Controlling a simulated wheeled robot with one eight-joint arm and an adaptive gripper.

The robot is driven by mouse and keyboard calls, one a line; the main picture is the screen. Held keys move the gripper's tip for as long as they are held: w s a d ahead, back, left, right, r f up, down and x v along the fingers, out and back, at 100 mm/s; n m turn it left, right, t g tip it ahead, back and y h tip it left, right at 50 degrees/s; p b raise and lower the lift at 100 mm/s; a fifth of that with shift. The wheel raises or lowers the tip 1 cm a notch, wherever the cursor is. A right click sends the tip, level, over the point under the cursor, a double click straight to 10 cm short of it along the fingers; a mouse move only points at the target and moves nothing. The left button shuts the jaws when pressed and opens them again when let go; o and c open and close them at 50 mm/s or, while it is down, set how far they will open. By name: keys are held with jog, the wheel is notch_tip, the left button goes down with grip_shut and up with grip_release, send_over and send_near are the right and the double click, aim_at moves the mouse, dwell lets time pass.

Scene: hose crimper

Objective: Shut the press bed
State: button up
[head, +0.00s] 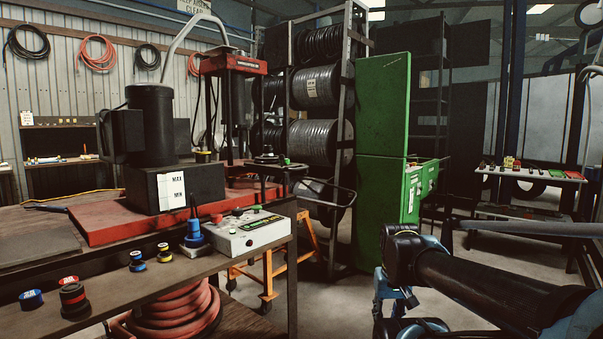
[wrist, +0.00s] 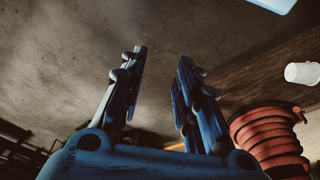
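The hose press stands at left in the head view, with a red upright frame (head: 233,63) and a red base plate (head: 125,222) on the bench. I cannot clearly make out the press bed or whether it is open. A black motor (head: 152,128) and a dark tank with a white MAX/MIN label (head: 177,192) stand on the base plate. In the wrist view my gripper (wrist: 162,58) has its two blue fingers spread apart with nothing between them. In the head view only blue parts of it show, low at right, well apart from the press; its fingertips are unclear there.
A grey control box (head: 246,233) and several small dies sit at the bench's front. A red hose coil (head: 172,312) lies below; a coil also shows in the wrist view (wrist: 268,140). A green cabinet (head: 382,110) and hose-reel rack (head: 320,90) stand behind.

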jog(key=w+a+r+m+y, duration=0.1)
jog(key=w+a+r+y, duration=0.2)
jog(key=w+a+r, duration=0.4)
jog(key=m+t+y, duration=0.2)
jog(key=m+y, duration=0.1)
jog(key=y, duration=0.9)
send_near(304, 168)
jog(key=x, duration=1)
jog(key=shift+a+f, duration=0.15)
jog(key=shift+a, duration=0.2)
jog(key=shift+c, duration=0.6)
grip_shut()
